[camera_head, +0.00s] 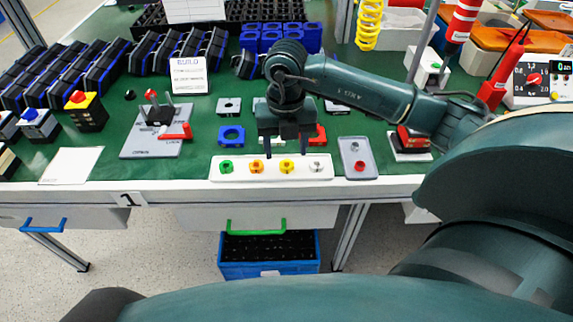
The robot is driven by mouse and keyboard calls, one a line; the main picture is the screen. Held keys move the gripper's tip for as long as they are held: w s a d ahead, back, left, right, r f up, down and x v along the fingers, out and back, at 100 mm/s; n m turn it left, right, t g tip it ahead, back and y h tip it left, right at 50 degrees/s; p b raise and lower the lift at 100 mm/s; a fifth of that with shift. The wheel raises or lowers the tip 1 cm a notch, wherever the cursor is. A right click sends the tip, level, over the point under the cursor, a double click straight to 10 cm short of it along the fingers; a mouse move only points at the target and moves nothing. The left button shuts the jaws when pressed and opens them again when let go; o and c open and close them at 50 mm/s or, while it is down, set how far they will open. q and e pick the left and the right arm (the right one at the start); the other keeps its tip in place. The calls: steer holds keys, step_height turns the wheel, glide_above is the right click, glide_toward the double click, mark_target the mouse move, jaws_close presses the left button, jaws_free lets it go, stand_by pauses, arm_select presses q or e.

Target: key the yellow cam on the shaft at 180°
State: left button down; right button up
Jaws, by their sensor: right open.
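A white tray (241,166) near the table's front edge holds a row of small cams. From left to right they are a green cam (226,167), an orange cam (256,166), the yellow cam (286,166) and a pale cam (316,166). My right gripper (287,154) points down just above and behind the yellow cam, with its two fingers apart and nothing visible between them. It seems apart from the cam, but the exact height is hard to tell. I cannot make out the shaft for certain; my gripper hides part of the table behind. My left gripper is not in view.
A grey tray (373,174) with a red part stands right of the white tray. A grey fixture plate (140,147) with a red handle lies at left. A blue square part (231,135) and a grey plate (228,106) lie behind. A build sign (188,77) stands further back.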

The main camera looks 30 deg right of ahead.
mark_target(287, 159)
step_height(287, 159, down, 4)
steer(key=shift+d+f, duration=0.1)
steer(key=shift+d, duration=0.05)
steer(key=shift+c, duration=0.4)
steer(key=c, duration=1)
